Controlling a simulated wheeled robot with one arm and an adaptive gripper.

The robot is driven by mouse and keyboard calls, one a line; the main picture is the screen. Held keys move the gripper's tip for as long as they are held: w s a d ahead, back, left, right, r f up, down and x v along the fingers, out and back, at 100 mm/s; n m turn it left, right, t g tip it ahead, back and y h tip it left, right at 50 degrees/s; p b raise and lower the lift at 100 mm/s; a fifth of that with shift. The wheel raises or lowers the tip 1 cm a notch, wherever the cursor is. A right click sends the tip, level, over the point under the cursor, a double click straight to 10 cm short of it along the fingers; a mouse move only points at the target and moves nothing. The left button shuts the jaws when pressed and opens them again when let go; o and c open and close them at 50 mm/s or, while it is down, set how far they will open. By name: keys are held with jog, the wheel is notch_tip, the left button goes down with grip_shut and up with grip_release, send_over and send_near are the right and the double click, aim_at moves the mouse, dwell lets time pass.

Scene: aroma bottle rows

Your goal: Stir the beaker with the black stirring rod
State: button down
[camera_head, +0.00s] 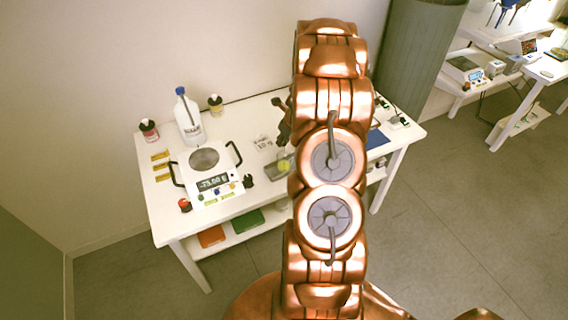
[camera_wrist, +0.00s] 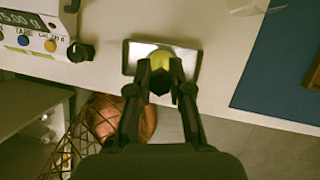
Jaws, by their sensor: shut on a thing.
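A small round yellow-green thing (camera_wrist: 178,62), which looks like the beaker's contents, sits on a dark-edged tray (camera_wrist: 193,72) near the table's front edge. It also shows in the head view (camera_head: 284,166), left of my arm. My gripper (camera_wrist: 160,88) is shut on a dark piece that looks like the black stirring rod (camera_wrist: 159,83), seen nearly end-on. The fingertips overlap the front of the yellow-green thing in the wrist view. How far the rod reaches into the beaker is hidden. My arm hides part of the table in the head view.
A white balance (camera_head: 208,177) stands left, with a white bottle (camera_head: 188,117) and small dark-capped bottles (camera_head: 148,130) behind it. A blue mat (camera_wrist: 277,70) lies right of the tray. A clear glass vessel (camera_wrist: 247,6) shows at the wrist view's top edge.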

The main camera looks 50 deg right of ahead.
jog(key=shift+r, duration=4.3)
